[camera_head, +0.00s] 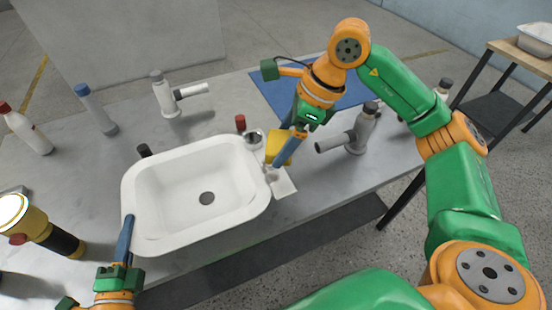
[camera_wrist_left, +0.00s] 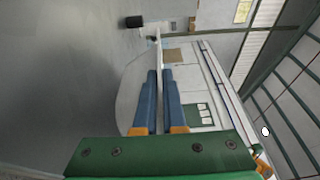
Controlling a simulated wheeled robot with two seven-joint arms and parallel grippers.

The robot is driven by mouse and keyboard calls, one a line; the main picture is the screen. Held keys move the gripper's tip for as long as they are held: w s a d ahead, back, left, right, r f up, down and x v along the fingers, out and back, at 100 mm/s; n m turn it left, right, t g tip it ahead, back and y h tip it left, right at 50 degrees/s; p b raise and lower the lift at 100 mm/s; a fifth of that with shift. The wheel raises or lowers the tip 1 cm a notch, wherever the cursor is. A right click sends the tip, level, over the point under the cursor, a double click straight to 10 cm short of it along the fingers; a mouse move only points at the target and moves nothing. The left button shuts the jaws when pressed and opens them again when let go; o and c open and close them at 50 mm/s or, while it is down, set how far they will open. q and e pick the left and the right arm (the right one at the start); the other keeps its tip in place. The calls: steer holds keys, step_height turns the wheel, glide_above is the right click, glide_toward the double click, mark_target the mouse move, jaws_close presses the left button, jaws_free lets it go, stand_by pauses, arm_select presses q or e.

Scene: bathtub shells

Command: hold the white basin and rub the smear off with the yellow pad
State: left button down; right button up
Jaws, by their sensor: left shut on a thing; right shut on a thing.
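The white basin (camera_head: 165,220) lies on the grey table, its open side up and a dark drain hole in its floor. My left gripper (camera_head: 127,228) is at the basin's front-left rim. In the left wrist view the blue fingers (camera_wrist_left: 158,90) are shut on the thin rim edge (camera_wrist_left: 158,52). My right gripper (camera_head: 285,155) is shut on the yellow pad (camera_head: 278,147), just beyond the basin's right rim. The fingers partly hide the pad. I cannot make out a smear on the basin.
A white cloth or sheet (camera_head: 285,188) lies beside the basin's right end. Grey pipe fittings stand behind (camera_head: 168,98) and right (camera_head: 355,138). Bottles (camera_head: 96,110) and a yellow-black lamp-like tool (camera_head: 45,232) are at left. A blue mat (camera_head: 270,92) lies at the back.

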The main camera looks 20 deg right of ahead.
steer(key=shift+w, duration=1.2)
steer(key=shift+f, duration=0.25)
glide_above(276, 178)
steer(key=w+d, duration=0.2)
steer(key=w, duration=0.1)
steer(key=shift+s+a+f, duration=0.15)
steer(key=shift+f, duration=1.3)
steer(key=shift+s+a+f, duration=0.1)
steer(key=shift+f, duration=1.35)
steer(key=shift+a+f, duration=0.15)
steer(key=shift+f, duration=0.75)
steer(key=shift+a, duration=1.45)
steer(key=shift+d, duration=1.55)
steer(key=shift+s+d, duration=0.1)
steer(key=shift+s, duration=0.65)
steer(key=shift+a, duration=1.9)
steer(key=shift+d, duration=1.95)
steer(key=shift+s+a, duration=0.55)
steer(key=shift+s, duration=0.25)
steer(key=shift+a, duration=1.35)
steer(key=d, duration=0.3)
steer(key=shift+d, duration=0.15)
steer(key=shift+d+r, duration=0.15)
steer(key=shift+r, duration=3.9)
